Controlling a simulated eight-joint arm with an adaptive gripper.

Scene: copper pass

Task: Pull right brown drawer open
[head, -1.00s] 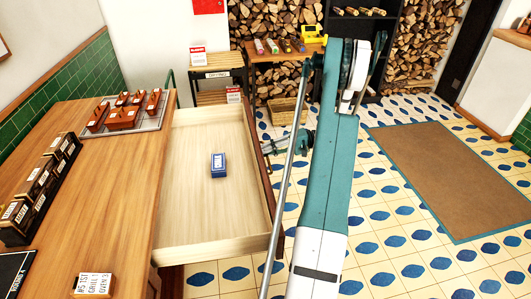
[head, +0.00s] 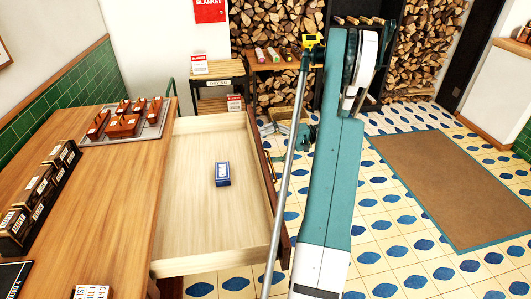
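The brown drawer (head: 205,235) is pulled far out from the right side of the wooden counter (head: 130,180). Its pale wood inside shows, with a small blue box (head: 222,174) lying on its floor. The brown drawer front faces right, with a brass handle (head: 270,168) on its outer face. My gripper (head: 272,128) is beyond the far end of the drawer front, apart from the handle. Its fingers look spread and empty, though they are small in view. My teal arm hides part of the floor to the right.
A tray of brown containers (head: 125,120) and a row of dark boxes (head: 40,195) stand on the counter. A small shelf (head: 218,85) and a basket (head: 283,115) are behind. The tiled floor right of my arm is clear, with a brown mat (head: 440,185).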

